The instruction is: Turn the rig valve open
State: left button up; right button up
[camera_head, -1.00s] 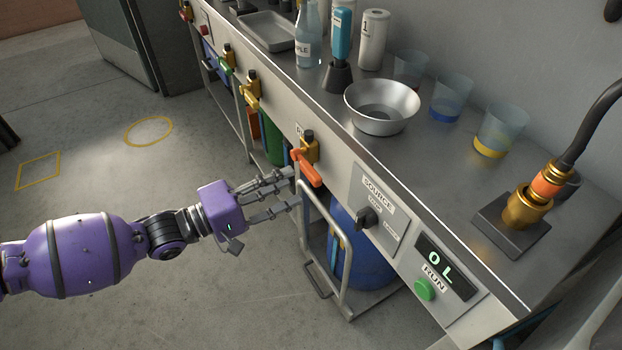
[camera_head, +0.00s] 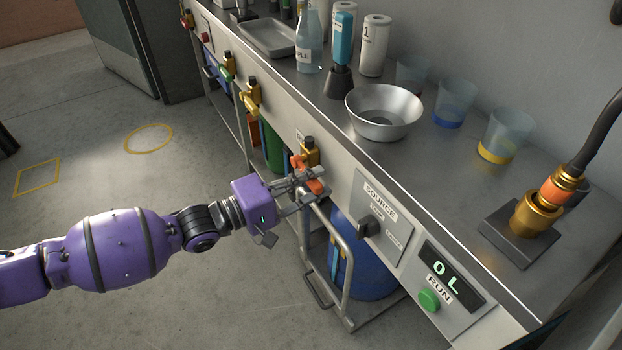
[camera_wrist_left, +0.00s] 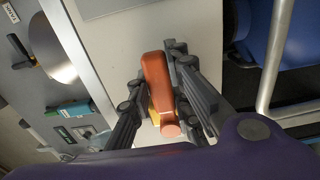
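The rig valve is a brass fitting (camera_head: 309,152) with an orange lever handle (camera_head: 317,186) on the front panel of the steel bench. In the left wrist view the orange handle (camera_wrist_left: 158,82) lies between the fingers of my left gripper (camera_wrist_left: 157,80). The fingers stand close on both sides of it, with their tips at its sides. In the head view my left gripper (camera_head: 305,184) has its fingers drawn in around the handle and partly covers it. My right gripper is not in view.
A SOURCE selector knob (camera_head: 369,226), a display (camera_head: 451,273) and a green RUN button (camera_head: 429,300) sit right of the valve. A metal rail (camera_head: 343,262) and a blue drum (camera_head: 372,268) are below. A metal bowl (camera_head: 384,128) stands on the bench above.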

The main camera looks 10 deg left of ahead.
pick_arm(q)
grip_shut()
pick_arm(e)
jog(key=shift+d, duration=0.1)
pick_arm(q)
jog(key=shift+w+r+n+p, duration=0.1)
jog(key=shift+r+n+p, duration=0.2)
jog(key=shift+r+n, duration=0.85)
jog(key=shift+w+a+r+n, duration=0.1)
jog(key=shift+r+n, duration=0.15)
jog(key=shift+n, duration=0.55)
jog(key=shift+w+a+r+n, duration=0.1)
jog(key=shift+w+r+n, duration=0.1)
jog(key=shift+n, duration=0.55)
jog(key=shift+w+a+r+n, duration=0.1)
jog(key=shift+r+n, duration=0.15)
jog(key=shift+n, duration=0.55)
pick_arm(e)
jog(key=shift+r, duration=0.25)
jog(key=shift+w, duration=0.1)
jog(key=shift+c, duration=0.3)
